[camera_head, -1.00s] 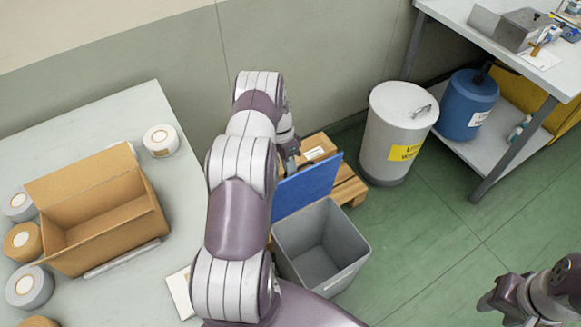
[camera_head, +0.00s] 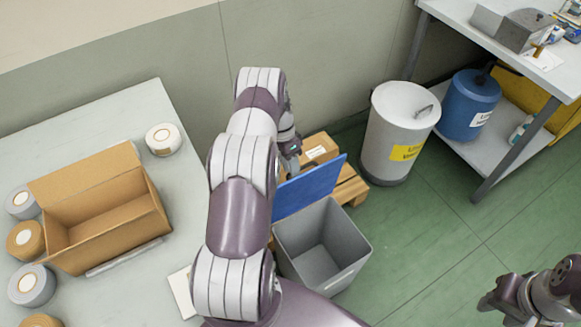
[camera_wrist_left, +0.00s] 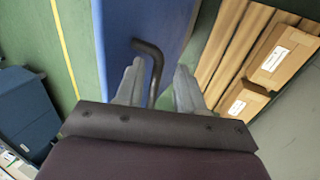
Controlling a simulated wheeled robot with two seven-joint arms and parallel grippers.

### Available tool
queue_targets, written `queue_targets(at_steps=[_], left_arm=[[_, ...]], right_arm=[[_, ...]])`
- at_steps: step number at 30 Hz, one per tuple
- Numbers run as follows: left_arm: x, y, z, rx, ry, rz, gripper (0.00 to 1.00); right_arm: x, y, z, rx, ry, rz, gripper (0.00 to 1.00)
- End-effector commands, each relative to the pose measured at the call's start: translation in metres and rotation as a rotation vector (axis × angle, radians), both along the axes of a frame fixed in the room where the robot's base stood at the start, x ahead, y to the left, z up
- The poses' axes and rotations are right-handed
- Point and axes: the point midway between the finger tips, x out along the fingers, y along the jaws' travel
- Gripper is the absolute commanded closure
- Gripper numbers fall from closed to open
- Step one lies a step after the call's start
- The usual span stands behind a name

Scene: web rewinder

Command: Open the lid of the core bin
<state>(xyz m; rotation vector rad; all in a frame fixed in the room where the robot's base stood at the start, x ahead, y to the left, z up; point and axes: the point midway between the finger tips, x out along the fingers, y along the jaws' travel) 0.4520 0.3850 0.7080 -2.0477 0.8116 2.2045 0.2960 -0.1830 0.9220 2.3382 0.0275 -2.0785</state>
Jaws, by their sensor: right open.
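The core bin (camera_head: 345,278) is an open-topped grey bin on the floor beside the table. Its blue lid (camera_head: 308,187) stands steeply raised at the bin's back edge, so the inside shows and looks empty. In the left wrist view the blue lid (camera_wrist_left: 184,20) fills the upper middle and carries a dark bent handle (camera_wrist_left: 156,62). My left gripper (camera_wrist_left: 158,68) has its fingers apart, with the handle between them; contact is unclear. In the head view my left gripper (camera_head: 292,150) is behind the lid, partly hidden. My right gripper (camera_head: 487,303) is open and empty at the lower right.
A wooden pallet (camera_head: 349,190) with cardboard boxes lies behind the lid. The table (camera_head: 115,108) at left holds an open carton (camera_head: 98,222) and rolls. The green floor right of the bin is clear.

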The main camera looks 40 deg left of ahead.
Motion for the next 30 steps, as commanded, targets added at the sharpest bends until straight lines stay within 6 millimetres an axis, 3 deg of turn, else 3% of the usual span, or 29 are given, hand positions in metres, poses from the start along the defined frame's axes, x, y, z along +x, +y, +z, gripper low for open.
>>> queue_targets(at_steps=[4, 5, 18, 23, 30], left_arm=[[-0.001, 0.001, 0.039, 0.000, 0.000, 0.001, 0.62], [0.000, -0.004, 0.038, -0.001, 0.001, -0.001, 0.62], [0.016, -0.098, 0.090, 0.000, 0.000, -0.002, 0.62], [0.018, -0.113, 0.099, -0.001, 0.001, 0.001, 0.62], [0.018, -0.115, 0.100, -0.001, 0.001, 0.001, 0.62]], right_arm=[[0.000, 0.000, 0.024, 0.000, 0.000, 0.000, 0.57], [0.000, 0.000, 0.020, 0.000, -0.001, 0.000, 0.57], [0.000, 0.000, 0.010, 0.000, 0.000, 0.000, 0.57], [0.000, 0.000, 0.009, 0.000, 0.000, 0.000, 0.57], [0.000, 0.000, 0.009, 0.000, 0.000, 0.000, 0.57]])
